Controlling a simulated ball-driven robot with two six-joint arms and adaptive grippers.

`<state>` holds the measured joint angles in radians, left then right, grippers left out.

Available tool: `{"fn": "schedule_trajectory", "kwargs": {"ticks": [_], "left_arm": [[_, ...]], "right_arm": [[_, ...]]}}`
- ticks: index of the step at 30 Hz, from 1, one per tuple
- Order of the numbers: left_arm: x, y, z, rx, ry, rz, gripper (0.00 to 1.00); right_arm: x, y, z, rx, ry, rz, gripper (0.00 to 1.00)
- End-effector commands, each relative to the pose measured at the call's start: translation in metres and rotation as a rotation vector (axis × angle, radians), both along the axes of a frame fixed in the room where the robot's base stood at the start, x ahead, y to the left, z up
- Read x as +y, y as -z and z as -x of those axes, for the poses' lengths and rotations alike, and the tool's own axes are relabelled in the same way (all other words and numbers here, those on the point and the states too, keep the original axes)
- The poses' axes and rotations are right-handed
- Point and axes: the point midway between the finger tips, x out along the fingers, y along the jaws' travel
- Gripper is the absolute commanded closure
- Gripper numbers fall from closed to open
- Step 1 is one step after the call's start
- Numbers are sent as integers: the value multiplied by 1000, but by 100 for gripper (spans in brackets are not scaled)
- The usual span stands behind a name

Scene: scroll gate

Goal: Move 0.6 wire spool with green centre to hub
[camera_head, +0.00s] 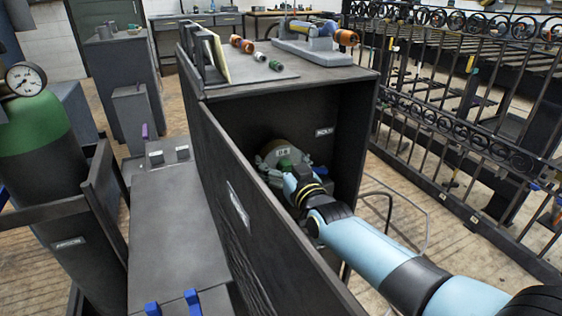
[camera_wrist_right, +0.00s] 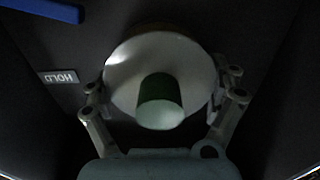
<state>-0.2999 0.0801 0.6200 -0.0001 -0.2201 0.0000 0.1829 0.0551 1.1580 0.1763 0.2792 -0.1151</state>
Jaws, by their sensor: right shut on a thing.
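The wire spool (camera_head: 277,151) is inside the open dark cabinet, its small label too small to read surely. In the right wrist view its pale round face (camera_wrist_right: 125,70) surrounds a green centre (camera_wrist_right: 160,92). My right gripper (camera_head: 287,168) reaches into the cabinet and is shut on the spool. In the right wrist view the fingers of my right gripper (camera_wrist_right: 164,84) stand at both sides of the disc. I cannot tell whether the spool touches the cabinet floor or back. I cannot pick out the hub for sure. My left gripper is not in view.
The cabinet's side panel (camera_head: 240,205) stands close left of my right arm. A HOLD label (camera_wrist_right: 60,77) marks the inside wall. The cabinet top bears a grey device (camera_head: 313,48) and several small cylinders (camera_head: 260,57). An iron gate (camera_head: 440,150) stands right; a green-topped gas cylinder (camera_head: 35,125) left.

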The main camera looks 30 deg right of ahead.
Motion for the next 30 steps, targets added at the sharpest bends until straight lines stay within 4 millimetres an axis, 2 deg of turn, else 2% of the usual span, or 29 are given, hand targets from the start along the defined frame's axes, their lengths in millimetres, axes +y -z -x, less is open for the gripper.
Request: {"fn": "schedule_trajectory", "kwargs": {"ticks": [1, 28, 29, 30], "left_arm": [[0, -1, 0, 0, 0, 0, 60], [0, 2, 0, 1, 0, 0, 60], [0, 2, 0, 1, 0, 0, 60], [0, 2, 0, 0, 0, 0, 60]], "right_arm": [[0, -5, -2, -10, 0, 1, 67], [0, -4, -6, -10, 0, 1, 67], [0, -4, -6, -10, 0, 1, 6], [0, -4, -6, -9, 0, 1, 1]]}}
